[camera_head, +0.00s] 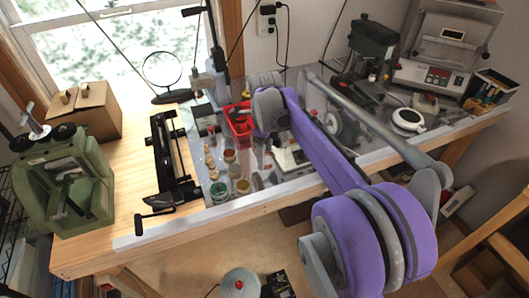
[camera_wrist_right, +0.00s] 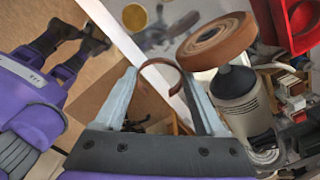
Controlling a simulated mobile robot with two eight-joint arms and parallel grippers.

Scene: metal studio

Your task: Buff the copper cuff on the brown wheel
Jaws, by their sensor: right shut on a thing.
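In the right wrist view my right gripper (camera_wrist_right: 159,74) is shut on the copper cuff (camera_wrist_right: 172,67), a thin curved brown-copper band between its fingertips. The brown wheel (camera_wrist_right: 215,40) is a thick disc just beyond and to the right of the fingertips, above a grey motor body (camera_wrist_right: 240,98). The cuff appears very close to the wheel's lower left edge; I cannot tell whether they touch. In the head view my right arm reaches over the bench, with the right gripper (camera_head: 267,158) small and partly hidden beside the red bin. My left gripper is in neither view.
The red bin (camera_head: 238,122) stands close to my right gripper. Several small jars (camera_head: 219,190) stand near the bench's front edge. A black vise-like tool (camera_head: 170,165) lies left, with bare wood beside it. A drill press (camera_head: 368,55) and a white machine (camera_head: 446,48) stand at the back right.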

